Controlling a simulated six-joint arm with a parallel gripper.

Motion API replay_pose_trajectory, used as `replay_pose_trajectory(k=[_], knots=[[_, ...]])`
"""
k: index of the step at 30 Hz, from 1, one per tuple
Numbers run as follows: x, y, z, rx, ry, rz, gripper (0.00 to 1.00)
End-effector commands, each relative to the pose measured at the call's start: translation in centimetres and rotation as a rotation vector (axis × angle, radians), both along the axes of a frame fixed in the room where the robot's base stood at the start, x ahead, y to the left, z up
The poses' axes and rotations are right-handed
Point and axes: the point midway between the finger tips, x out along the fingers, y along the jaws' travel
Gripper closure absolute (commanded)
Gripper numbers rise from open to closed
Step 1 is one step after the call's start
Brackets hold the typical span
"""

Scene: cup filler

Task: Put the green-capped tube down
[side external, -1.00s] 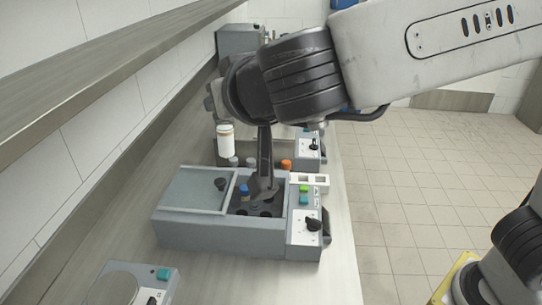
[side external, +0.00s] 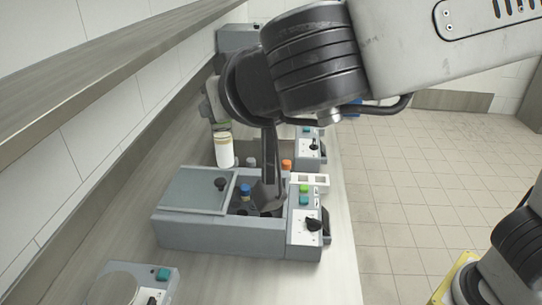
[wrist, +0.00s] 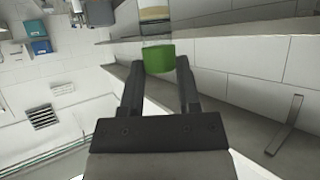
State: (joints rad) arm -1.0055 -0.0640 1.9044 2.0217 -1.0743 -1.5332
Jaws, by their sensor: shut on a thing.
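The green-capped tube shows in the wrist view by its green cap (wrist: 158,57), held between the two fingers of my gripper (wrist: 160,68). Its body runs away from the gripper past the top edge of that view. In the side view the held tube (side external: 225,155) hangs nearly upright, pale with a tan band near its top. Its lower end is by the back edge of the grey machine (side external: 220,236), apparently above it; contact cannot be told. My fingers are mostly hidden in the side view.
The machine has a lidded left part (side external: 195,190), a dark well with a blue-capped tube (side external: 245,191), and a green button (side external: 304,188). An orange-capped item (side external: 286,165) stands behind. Another device (side external: 130,290) is at front left. A long shelf (side external: 110,70) runs above the bench.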

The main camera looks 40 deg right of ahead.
Motion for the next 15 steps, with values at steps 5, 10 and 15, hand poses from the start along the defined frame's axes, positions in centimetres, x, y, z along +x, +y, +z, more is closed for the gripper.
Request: replay_pose_trajectory(k=[5, 10, 15], knots=[[1.2, -0.9, -0.5, -0.002, -0.001, -0.015, 1.0], [3.4, -2.7, -1.5, -0.002, 0.0, -0.042, 1.0], [6.2, -5.5, -3.0, -0.003, 0.0, -0.074, 1.0]])
